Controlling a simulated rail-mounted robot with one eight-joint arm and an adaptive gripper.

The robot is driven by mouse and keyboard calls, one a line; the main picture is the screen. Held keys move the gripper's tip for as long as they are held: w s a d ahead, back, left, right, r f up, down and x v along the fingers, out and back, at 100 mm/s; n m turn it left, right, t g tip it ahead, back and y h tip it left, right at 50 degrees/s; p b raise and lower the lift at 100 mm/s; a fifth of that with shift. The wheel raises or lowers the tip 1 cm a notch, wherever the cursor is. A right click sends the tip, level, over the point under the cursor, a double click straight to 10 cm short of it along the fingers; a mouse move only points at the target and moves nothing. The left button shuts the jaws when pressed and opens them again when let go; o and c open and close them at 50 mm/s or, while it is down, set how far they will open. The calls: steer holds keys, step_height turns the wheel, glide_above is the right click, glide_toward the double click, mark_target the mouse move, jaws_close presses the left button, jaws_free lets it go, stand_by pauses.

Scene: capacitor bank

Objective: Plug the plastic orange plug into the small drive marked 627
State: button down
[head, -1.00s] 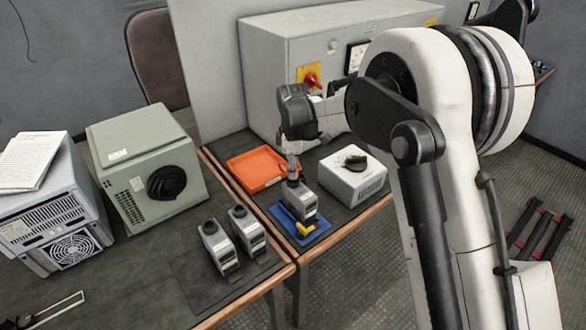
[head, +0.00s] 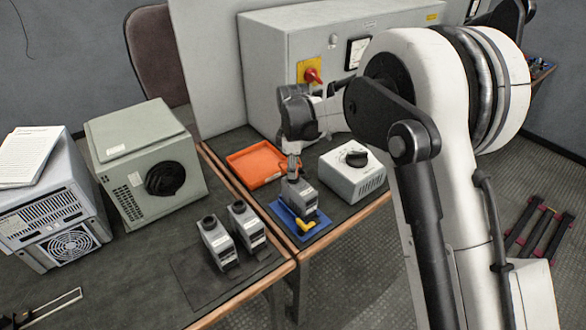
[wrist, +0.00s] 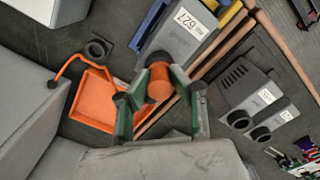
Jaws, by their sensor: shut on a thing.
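The small drive marked 627 (wrist: 178,38) is a grey box with a white label. In the head view it stands on a blue base (head: 322,226) near the table's front edge (head: 298,194). My gripper (wrist: 158,84) is shut on the orange plug (wrist: 159,82), a rounded plastic piece, at the drive's near end in the wrist view. In the head view my gripper (head: 293,164) is just above and behind the drive's top.
An orange tray (head: 250,158) lies behind the drive. A white box with a black knob (head: 368,183) stands to its right. Two similar grey drives (head: 217,243) (head: 248,228) stand on a dark mat at left. A yellow part (head: 306,224) is in front of the drive.

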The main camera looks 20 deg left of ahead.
steer(key=c, duration=1.5)
jaws_free()
steer(key=shift+o, duration=0.2)
step_height(320, 180, up, 12)
